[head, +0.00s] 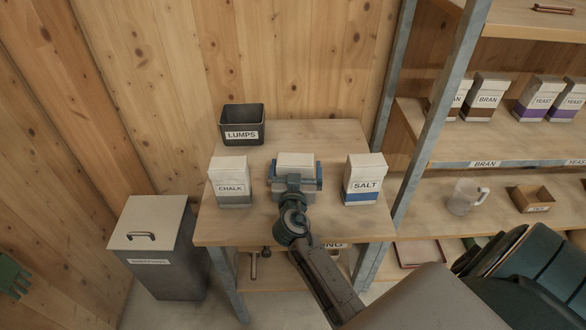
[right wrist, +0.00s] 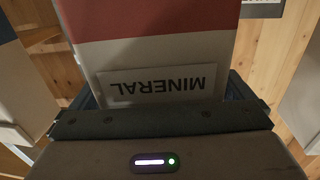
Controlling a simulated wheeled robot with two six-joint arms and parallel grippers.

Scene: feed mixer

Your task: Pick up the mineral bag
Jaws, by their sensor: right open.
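The mineral bag (head: 297,160) stands on the small table between the chalk bag (head: 231,178) and the salt bag (head: 364,176). In the right wrist view the mineral bag (right wrist: 160,60) fills the middle, white with a red band and its MINERAL label upside down. My right gripper (head: 295,178) is at the bag's near side. Its jaws are open, with one finger at the bag's left side and one at its right. I cannot tell whether the fingers touch the bag. My left gripper is not in view.
A dark LUMPS bin (head: 242,124) stands at the table's back left. A lidded grey bin (head: 155,245) stands on the floor to the left. The shelf (head: 490,150) at the right holds bran and yeast bags, a clear jug (head: 465,198) and a small wooden box (head: 532,198).

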